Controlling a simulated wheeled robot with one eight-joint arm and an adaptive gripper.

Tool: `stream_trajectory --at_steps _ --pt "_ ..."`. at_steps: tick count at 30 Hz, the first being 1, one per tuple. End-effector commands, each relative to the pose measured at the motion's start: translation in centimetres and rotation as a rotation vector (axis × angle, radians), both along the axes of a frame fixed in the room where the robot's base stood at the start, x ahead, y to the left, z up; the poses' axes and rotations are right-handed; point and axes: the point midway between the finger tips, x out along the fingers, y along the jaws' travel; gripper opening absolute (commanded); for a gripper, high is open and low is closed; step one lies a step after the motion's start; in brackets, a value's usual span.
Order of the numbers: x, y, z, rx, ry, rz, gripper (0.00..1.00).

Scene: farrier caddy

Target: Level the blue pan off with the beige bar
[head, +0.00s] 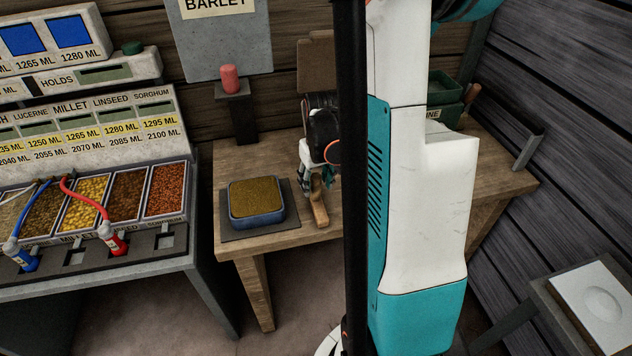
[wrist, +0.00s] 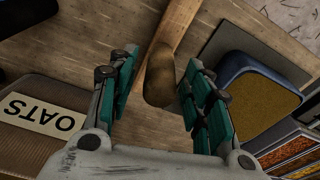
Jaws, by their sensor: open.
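The blue pan (head: 257,221) is filled with golden-brown grain and sits on a dark mat at the table's left end. The pan also shows at the right of the wrist view (wrist: 236,64). The beige bar (head: 320,212) lies on the table just right of the pan and mat. In the wrist view the bar (wrist: 181,28) runs up from a rounded, darker end between my fingers. My gripper (head: 316,180) is over that end of the bar. In the wrist view my gripper (wrist: 160,80) is open, with a finger on each side of it and visible gaps.
A red cylinder (head: 229,78) on a dark post stands behind the pan. An OATS label (wrist: 38,112) shows in the wrist view.

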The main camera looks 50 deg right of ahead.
Motion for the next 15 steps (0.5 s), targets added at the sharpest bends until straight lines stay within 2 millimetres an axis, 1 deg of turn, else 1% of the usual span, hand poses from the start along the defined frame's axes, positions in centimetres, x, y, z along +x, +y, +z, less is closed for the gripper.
stream_trajectory --at_steps 1,6,12,15 --pt "-0.2 0.1 1.3 0.000 0.000 0.000 0.46" --pt "-0.9 -0.6 5.1 0.000 0.000 0.000 0.46" --pt "-1.4 -0.3 9.1 0.000 0.000 0.000 0.46" --pt "-1.5 -0.3 10.6 0.000 0.000 0.000 0.46"
